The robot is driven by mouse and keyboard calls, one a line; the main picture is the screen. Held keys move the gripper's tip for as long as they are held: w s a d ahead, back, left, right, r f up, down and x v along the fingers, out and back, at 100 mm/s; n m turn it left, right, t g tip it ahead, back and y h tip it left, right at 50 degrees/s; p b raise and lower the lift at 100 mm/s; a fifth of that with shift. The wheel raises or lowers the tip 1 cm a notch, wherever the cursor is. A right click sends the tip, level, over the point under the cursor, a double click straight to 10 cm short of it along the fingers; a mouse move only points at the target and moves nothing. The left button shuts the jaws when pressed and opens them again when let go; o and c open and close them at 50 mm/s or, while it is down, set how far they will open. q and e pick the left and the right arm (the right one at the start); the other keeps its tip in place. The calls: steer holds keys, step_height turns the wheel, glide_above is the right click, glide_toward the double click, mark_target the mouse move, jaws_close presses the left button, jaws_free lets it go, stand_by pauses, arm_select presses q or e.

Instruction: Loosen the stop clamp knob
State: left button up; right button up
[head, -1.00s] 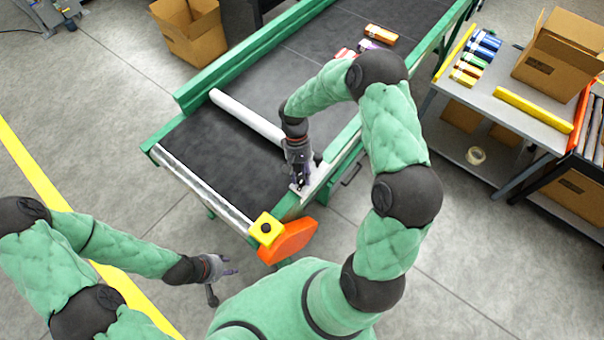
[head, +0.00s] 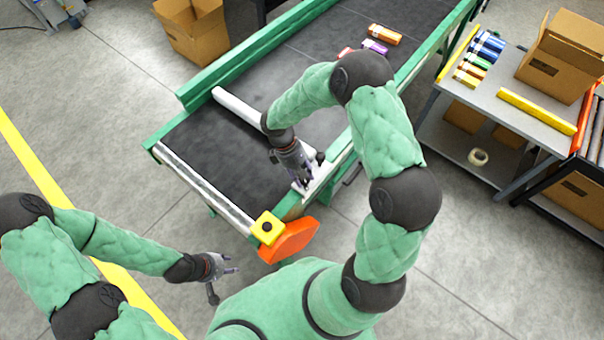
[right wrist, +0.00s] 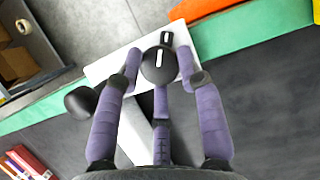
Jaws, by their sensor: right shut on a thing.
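The stop clamp knob is a round black knob with a white mark (right wrist: 159,64) in the right wrist view. It sits over a pale plate (right wrist: 110,66) at the conveyor's green side rail. My right gripper (right wrist: 160,72) is shut on the knob, with its purple fingers around it. In the head view the right gripper (head: 304,178) is at the near right rail, and its fingers hide most of the knob. A white stop bar (head: 246,112) runs across the dark belt to that rail. My left gripper (head: 230,266) is open and empty over the floor, apart from the conveyor.
A yellow box with a black button (head: 267,228) and an orange guard (head: 289,241) are at the conveyor's near corner. Several small cartons (head: 384,35) lie farther up the belt. A grey table (head: 530,112) with cartons and a cardboard box stands at right.

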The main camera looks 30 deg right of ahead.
stand_by(0.3)
steer(key=o, duration=1.1)
steer(key=shift+s, duration=0.1)
steer(key=shift+o, duration=0.2)
steer(key=v, duration=1.2)
